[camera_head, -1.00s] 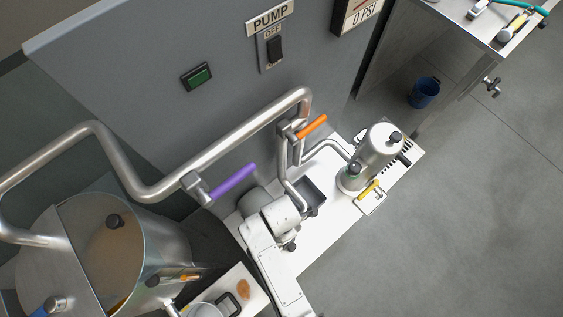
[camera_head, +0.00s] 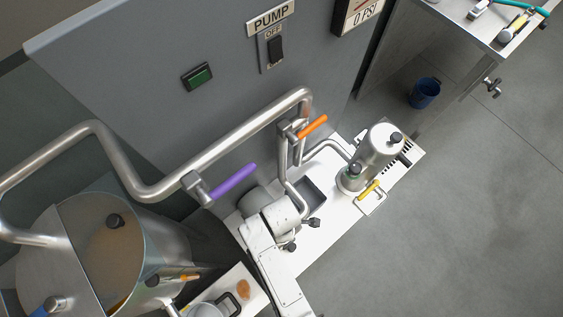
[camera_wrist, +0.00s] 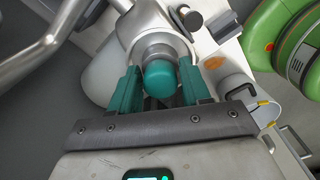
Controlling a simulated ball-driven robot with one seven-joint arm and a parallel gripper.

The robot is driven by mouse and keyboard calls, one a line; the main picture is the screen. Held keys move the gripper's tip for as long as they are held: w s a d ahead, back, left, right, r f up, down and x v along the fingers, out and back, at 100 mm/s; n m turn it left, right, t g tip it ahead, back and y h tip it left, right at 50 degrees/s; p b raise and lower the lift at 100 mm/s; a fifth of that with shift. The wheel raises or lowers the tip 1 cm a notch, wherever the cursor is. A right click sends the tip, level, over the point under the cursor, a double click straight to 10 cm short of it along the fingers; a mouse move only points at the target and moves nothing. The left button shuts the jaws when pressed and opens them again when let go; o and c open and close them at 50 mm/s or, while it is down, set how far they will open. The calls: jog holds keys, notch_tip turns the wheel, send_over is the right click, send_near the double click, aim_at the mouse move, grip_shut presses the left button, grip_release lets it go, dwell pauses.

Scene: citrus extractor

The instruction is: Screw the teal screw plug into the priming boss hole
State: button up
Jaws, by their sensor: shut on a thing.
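In the wrist view my gripper (camera_wrist: 158,88) has its teal fingers on either side of the teal screw plug (camera_wrist: 163,79) and is shut on it. The plug's rounded teal end faces the camera. Its far side meets or lies just in front of a round silver metal part (camera_wrist: 155,45), which looks like the boss. The hole is hidden behind the plug, and I cannot tell whether the plug is in it. In the head view my white arm covers this area, and the plug cannot be made out.
Steel pipes with a purple lever (camera_head: 233,182) and an orange lever (camera_head: 312,127) run above the white bench (camera_head: 325,235). A steel cylinder (camera_head: 380,147) stands at the bench's right, near a dark tray (camera_head: 312,190). A green round object (camera_wrist: 262,32) is right in the wrist view.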

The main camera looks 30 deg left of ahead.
jog(key=shift+d+m, duration=0.1)
jog(key=shift+m, duration=0.8)
jog(key=shift+m, duration=0.9)
jog(key=shift+m, duration=0.4)
jog(key=shift+s+m, duration=0.1)
jog(key=shift+m, duration=0.3)
jog(key=shift+m, duration=0.9)
